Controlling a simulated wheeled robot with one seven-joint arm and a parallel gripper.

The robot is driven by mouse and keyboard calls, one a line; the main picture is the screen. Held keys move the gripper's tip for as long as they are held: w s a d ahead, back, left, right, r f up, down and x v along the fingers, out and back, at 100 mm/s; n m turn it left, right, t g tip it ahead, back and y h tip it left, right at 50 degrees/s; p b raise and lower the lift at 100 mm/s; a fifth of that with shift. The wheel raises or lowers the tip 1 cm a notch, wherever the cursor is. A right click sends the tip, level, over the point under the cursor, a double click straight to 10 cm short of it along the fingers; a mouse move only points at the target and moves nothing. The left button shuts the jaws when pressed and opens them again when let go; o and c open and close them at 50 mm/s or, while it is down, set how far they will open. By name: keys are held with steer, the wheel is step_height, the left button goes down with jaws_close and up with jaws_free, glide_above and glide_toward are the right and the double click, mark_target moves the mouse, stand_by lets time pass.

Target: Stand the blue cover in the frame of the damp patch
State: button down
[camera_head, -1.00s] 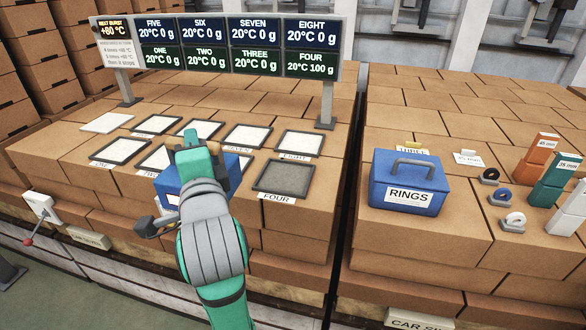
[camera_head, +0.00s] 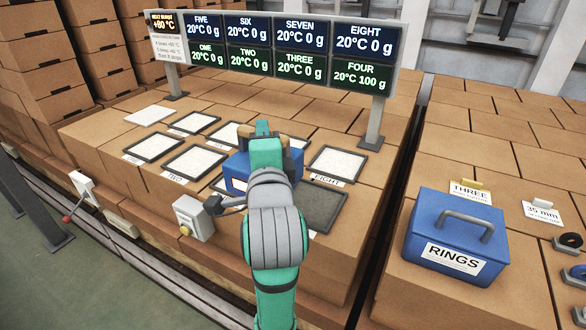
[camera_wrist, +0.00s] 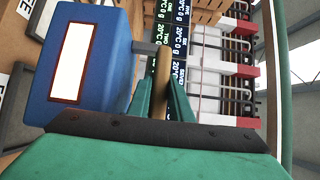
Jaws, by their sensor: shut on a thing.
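The blue cover (camera_head: 237,170) is a blue box with a pale panel on its side, which shows as a red-edged white panel in the wrist view (camera_wrist: 85,60). My gripper (camera_head: 266,140) is shut on its handle, a brown bar between the teal fingers (camera_wrist: 155,95) in the wrist view. The fingertips are hidden in the head view. The damp patch (camera_head: 322,207) is the dark grey square in the black frame at FOUR, right of my gripper. My arm hides part of that frame. Whether the cover touches the pallet top cannot be told.
Pale framed patches, such as EIGHT (camera_head: 338,163) and TWO (camera_head: 195,162), surround the cover. The display board (camera_head: 280,50) stands behind on posts. A grey button box (camera_head: 192,217) is at the front edge. The blue RINGS box (camera_head: 457,235) stands on the right stack, across a gap.

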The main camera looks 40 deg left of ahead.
steer(key=w+d+f, duration=0.3)
steer(key=w+f, duration=0.9)
steer(key=shift+w+d, duration=0.2)
steer(key=shift+d, duration=0.1)
steer(key=shift+f, duration=0.2)
steer(key=c, duration=2)
jaws_free()
steer(key=shift+f, duration=0.25)
steer(key=o, duration=0.4)
steer(key=shift+r, duration=0.15)
steer(key=v, duration=1.2)
